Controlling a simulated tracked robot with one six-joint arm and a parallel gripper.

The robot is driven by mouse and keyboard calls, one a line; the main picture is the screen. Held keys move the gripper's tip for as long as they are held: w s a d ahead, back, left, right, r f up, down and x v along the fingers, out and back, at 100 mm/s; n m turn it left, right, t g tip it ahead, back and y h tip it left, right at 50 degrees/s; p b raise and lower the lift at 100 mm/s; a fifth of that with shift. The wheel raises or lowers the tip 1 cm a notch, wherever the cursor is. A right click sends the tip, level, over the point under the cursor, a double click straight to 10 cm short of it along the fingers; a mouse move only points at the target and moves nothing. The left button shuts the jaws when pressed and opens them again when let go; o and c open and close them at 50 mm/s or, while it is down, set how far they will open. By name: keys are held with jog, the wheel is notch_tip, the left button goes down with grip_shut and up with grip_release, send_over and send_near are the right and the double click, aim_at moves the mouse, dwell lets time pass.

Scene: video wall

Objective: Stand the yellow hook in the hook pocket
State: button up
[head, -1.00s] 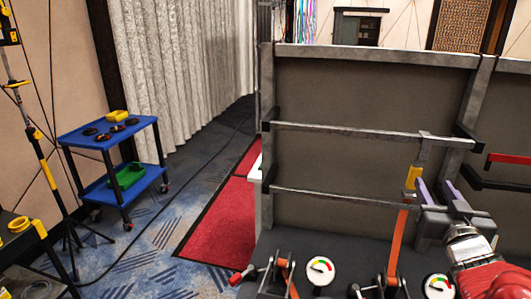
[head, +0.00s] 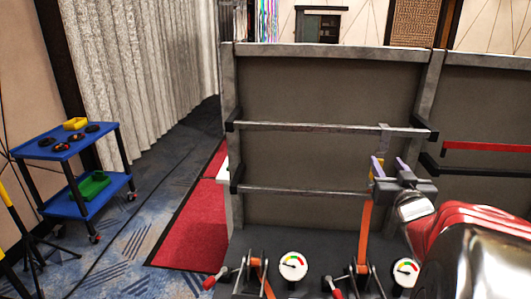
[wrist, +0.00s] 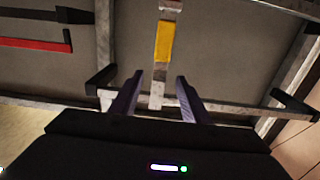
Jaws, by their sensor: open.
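The hook hangs on the grey frame as an upright grey metal strip with a yellow section (wrist: 164,42). In the head view its grey top (head: 384,135) is at the upper rail, and my gripper partly covers its yellow part. My gripper (head: 387,166) is open in front of the frame, close to the hook. In the wrist view its two purple fingers (wrist: 158,82) stand on either side of the strip's grey part, with gaps. I cannot make out the hook pocket.
The grey frame has two horizontal rails (head: 320,127). Dial gauges (head: 293,266) and clamps sit on the dark surface below. A red bar (head: 485,148) is at right. A blue cart (head: 70,150) stands left, beyond open carpet.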

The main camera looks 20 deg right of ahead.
aim_at(380, 153)
jog(key=shift+x, duration=3.8)
jog(key=shift+a, duration=0.1)
grip_shut()
jog(key=c, duration=0.6)
grip_release()
jog(key=shift+c, duration=0.2)
jog(key=c, duration=0.4)
jog(key=shift+r, duration=0.4)
jog(key=shift+r, duration=0.35)
jog(key=shift+r, duration=0.35)
